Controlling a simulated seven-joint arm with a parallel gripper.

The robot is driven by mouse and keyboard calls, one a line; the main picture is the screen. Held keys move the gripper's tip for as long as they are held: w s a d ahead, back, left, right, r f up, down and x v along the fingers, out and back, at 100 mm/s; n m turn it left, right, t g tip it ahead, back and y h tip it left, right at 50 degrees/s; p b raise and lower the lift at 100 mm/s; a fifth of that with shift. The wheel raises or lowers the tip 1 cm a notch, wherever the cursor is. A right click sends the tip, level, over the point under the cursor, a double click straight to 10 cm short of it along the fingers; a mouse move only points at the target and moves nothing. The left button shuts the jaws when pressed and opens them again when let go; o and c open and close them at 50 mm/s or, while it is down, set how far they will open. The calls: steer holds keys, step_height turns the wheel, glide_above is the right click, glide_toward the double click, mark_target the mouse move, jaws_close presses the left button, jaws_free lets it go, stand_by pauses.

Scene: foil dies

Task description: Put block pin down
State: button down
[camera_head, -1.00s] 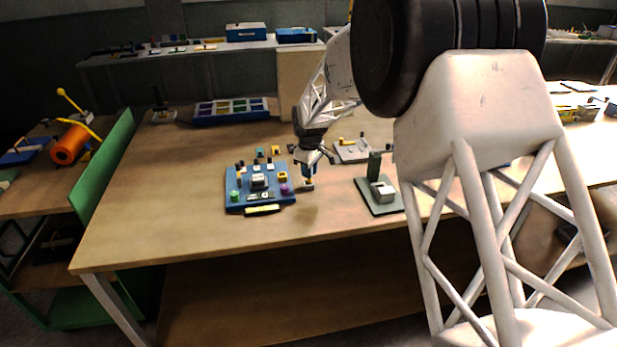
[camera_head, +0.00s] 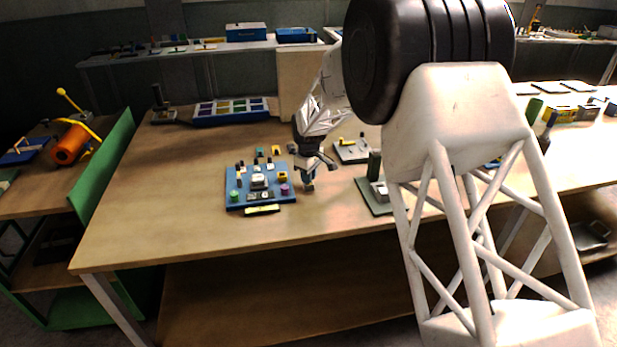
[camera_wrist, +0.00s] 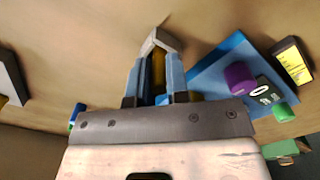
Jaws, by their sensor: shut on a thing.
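My gripper (camera_head: 308,181) is over the table, just right of the blue board. In the wrist view, my gripper (camera_wrist: 157,75) is shut on the block pin. The pin has a yellow shaft (camera_wrist: 158,72) between the blue fingers and a pale grey block end (camera_wrist: 161,40) beyond their tips. In the head view, the pin's pale end (camera_head: 308,189) shows small below the fingers, close to the tabletop. I cannot tell whether it touches the table. The fingers hide part of the shaft.
The blue board (camera_head: 236,205) carries several small parts, including a purple cylinder (camera_wrist: 239,78) and a green one. A dark green stand (camera_head: 377,209) is on the right, a grey plate (camera_head: 350,157) behind. The table (camera_head: 190,215) is clear at front and left.

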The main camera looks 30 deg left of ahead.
steer(key=shift+f, duration=0.35)
steer(key=c, duration=1.1)
jaws_free()
steer(key=shift+r, duration=0.15)
step_height(320, 180, up, 12)
stand_by(0.5)
